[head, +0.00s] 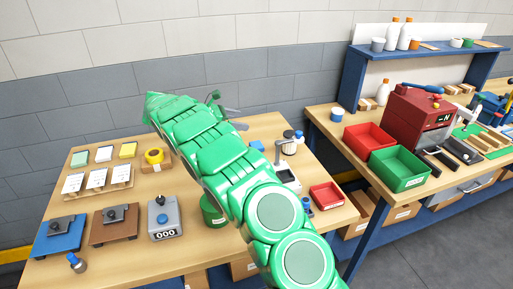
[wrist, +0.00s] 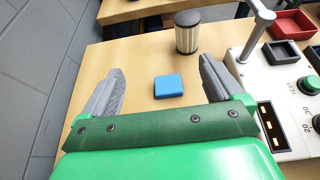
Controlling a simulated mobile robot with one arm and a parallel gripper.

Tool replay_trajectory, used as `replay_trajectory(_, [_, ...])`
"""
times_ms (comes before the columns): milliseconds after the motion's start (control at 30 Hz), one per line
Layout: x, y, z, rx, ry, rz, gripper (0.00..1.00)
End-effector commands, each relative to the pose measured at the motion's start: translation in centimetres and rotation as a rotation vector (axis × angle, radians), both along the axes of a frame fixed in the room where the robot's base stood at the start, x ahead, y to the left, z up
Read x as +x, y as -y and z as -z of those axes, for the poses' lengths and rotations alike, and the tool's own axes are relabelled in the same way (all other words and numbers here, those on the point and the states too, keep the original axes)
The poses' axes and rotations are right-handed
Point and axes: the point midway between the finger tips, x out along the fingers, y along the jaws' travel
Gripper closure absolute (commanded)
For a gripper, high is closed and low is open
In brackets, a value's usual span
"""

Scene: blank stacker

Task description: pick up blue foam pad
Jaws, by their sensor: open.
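The blue foam pad (wrist: 168,86) lies flat on the wooden table (wrist: 140,62) in the wrist view, between the lines of my two fingers and apart from both. My gripper (wrist: 165,85) is open, with one grey finger left of the pad and one right of it; nothing is held. In the head view a small bit of blue, likely the same pad (head: 257,145), shows beside my green arm. My arm hides much of the table's middle there, and my gripper (head: 222,103) shows only in part behind it.
A white tester with a post (wrist: 262,85) stands close to the right finger. A red tray (head: 326,195) lies at the table's right. The table left of the pad is clear.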

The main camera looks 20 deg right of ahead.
Motion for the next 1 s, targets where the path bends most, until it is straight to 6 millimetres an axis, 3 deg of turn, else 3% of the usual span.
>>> replay_trajectory(200, [-0.1,0.0,4.4,-0.001,-0.007,0.001,0.06])
replay_trajectory(500, [0.0,0.0,9.3,0.0,-0.004,-0.002,0.06])
replay_trajectory(667, [0.0,0.2,10.3,0.0,-0.001,0.0,0.06])
replay_trajectory(1000, [0.1,2.6,11.3,-0.001,-0.001,0.0,0.06])
